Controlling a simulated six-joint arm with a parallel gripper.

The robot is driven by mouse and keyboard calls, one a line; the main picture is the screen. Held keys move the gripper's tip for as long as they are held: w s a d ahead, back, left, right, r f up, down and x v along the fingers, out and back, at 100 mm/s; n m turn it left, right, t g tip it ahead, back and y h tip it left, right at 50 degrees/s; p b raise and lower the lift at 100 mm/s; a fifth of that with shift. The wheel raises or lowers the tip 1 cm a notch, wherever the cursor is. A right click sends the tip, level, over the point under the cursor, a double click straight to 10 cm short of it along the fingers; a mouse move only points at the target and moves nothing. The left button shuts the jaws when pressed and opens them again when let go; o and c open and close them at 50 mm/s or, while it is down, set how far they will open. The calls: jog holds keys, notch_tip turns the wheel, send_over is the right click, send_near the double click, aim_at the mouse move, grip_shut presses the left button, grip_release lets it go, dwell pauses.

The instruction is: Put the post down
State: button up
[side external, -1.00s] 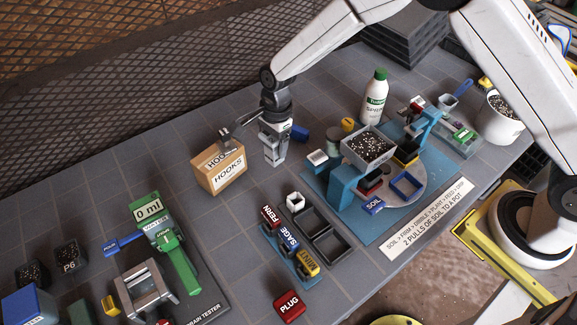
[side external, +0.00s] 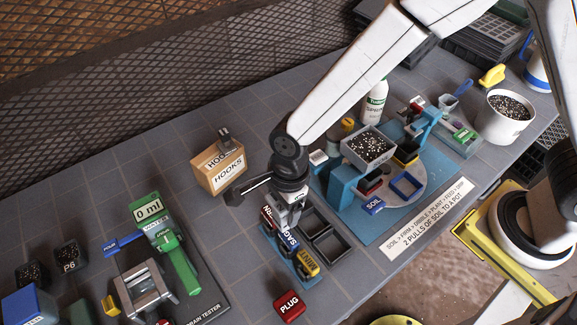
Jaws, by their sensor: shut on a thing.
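My gripper (side external: 291,218) points down over the left side of the dark seedling tray, close to the block of labelled tags. It is shut on the post, which is mostly hidden between the fingers, and I cannot tell whether its lower end touches anything. The tag block (side external: 308,268) carries a red, a blue and a yellow label; SAGE is partly readable, and the red one is partly covered by my gripper. The dark tray (side external: 328,245) with open cells lies just right of my gripper.
A HOOKS box (side external: 222,175) stands behind left. A red PLUG block (side external: 289,305) lies in front. The blue soil station (side external: 345,190) with a soil-filled hopper (side external: 369,147) is to the right. The green drain tester (side external: 180,265) is at left. Bare table lies between.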

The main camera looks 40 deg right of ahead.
jog(key=shift+w, duration=0.1)
jog(key=w+a+f, duration=0.7)
jog(key=w+f, duration=0.2)
jog(key=w, duration=0.2)
jog(key=shift+w+f, duration=0.15)
jog(key=shift+f, duration=0.05)
jog(key=shift+a, duration=0.1)
dwell(0.3)
jog(key=shift+w+a+f, duration=0.1)
jog(key=shift+w+f, duration=0.05)
jog(key=shift+f, duration=1.65)
jog(key=shift+f, duration=0.1)
